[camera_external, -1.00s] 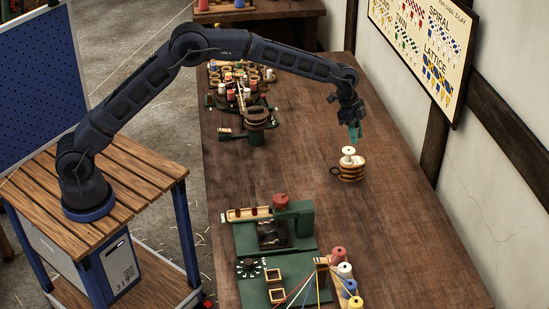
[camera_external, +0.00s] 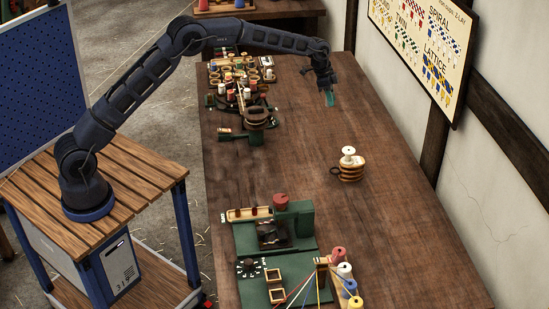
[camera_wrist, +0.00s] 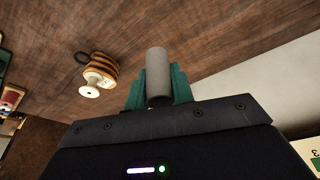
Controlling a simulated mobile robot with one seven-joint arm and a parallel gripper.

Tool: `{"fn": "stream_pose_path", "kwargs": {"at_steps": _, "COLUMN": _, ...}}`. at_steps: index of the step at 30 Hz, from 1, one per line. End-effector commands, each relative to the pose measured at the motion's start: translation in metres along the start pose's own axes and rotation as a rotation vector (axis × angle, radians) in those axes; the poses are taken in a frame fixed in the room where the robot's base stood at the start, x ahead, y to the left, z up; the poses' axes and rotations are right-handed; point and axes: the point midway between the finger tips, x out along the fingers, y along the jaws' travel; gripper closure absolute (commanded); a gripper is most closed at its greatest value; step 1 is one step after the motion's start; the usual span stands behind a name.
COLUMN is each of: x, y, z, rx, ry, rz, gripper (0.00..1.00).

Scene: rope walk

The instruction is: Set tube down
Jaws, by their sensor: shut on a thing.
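In the external view the tube is too small to make out between the fingers. I cannot tell how high above the table its end is.
A banded wooden pot with a white spool (camera_external: 349,163) stands right of the table's middle. Several spools and trays (camera_external: 240,80) crowd the far left. A green board (camera_external: 265,250) with boxes and coloured spools is at the near end. The tabletop around the gripper is clear.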

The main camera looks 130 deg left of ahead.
Motion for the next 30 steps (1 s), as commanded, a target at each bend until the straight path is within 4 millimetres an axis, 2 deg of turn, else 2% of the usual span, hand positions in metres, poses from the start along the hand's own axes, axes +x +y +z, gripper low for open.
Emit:
{"fn": "stream_pose_path", "kwargs": {"at_steps": 3, "x": 0.028, "y": 0.001, "z": 0.009, "rx": -0.001, "ry": -0.003, "rz": 0.003, "gripper": 0.97}}
{"fn": "stream_pose_path", "kwargs": {"at_steps": 15, "x": 0.106, "y": 0.0, "z": 0.033, "rx": 0.0, "ry": -0.002, "rz": 0.001, "gripper": 0.97}}
{"fn": "stream_pose_path", "kwargs": {"at_steps": 19, "x": 0.121, "y": 0.0, "z": 0.038, "rx": 0.0, "ry": -0.001, "rz": 0.001, "gripper": 0.97}}
{"fn": "stream_pose_path", "kwargs": {"at_steps": 26, "x": 0.133, "y": 0.0, "z": 0.041, "rx": 0.0, "ry": -0.001, "rz": 0.001, "gripper": 0.97}}
{"fn": "stream_pose_path", "kwargs": {"at_steps": 30, "x": 0.151, "y": 0.001, "z": 0.047, "rx": 0.0, "ry": -0.002, "rz": 0.002, "gripper": 0.97}}
